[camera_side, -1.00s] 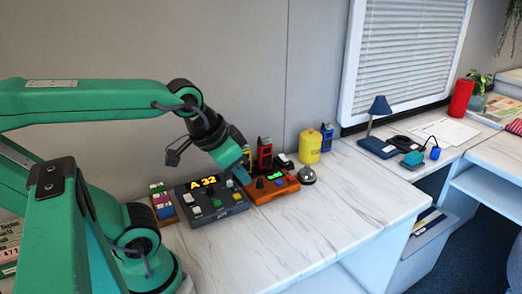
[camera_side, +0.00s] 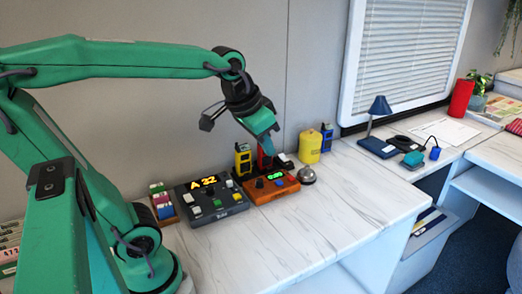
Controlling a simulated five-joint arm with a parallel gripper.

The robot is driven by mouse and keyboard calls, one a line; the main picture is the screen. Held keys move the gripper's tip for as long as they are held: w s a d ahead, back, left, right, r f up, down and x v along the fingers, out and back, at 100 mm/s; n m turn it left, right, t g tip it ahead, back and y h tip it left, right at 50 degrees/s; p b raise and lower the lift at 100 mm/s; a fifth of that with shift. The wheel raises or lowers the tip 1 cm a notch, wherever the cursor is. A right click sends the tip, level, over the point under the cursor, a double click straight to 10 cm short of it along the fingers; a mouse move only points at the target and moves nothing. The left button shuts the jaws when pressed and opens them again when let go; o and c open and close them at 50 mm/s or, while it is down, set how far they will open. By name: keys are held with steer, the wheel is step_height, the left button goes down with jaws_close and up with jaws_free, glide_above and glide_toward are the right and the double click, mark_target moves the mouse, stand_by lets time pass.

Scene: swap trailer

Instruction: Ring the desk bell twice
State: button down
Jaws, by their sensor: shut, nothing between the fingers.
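The desk bell (camera_side: 308,175) is a small silver dome on the white marbled desk, just right of the orange control box. My gripper (camera_side: 268,150) is shut and empty. It points down above the back of the orange box, to the left of the bell and higher than it, apart from it. The fingertips overlap a red device behind the box in this view, so their exact depth is hard to tell.
A yellow canister (camera_side: 309,147), a blue device (camera_side: 327,137) and a yellow device (camera_side: 243,158) stand behind. The desk front (camera_side: 330,220) is clear.

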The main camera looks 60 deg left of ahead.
steer(key=w+a, duration=0.3)
steer(key=w, duration=0.4)
steer(key=g, duration=0.2)
glide_above(306, 166)
steer(key=s, duration=0.3)
step_height(306, 166, down, 9)
steer(key=shift+w+d+r+y, duration=0.2)
steer(key=shift+w+y, duration=0.05)
steer(key=shift+y, duration=0.05)
steer(key=shift+f, duration=0.1)
steer(key=x, duration=0.8)
steer(key=d+x, duration=0.1)
steer(key=x, duration=0.3)
steer(key=shift+s+f, duration=0.2)
steer(key=shift+s, duration=0.1)
steer(key=shift+a+f, duration=0.1)
steer(key=shift+f, duration=0.65)
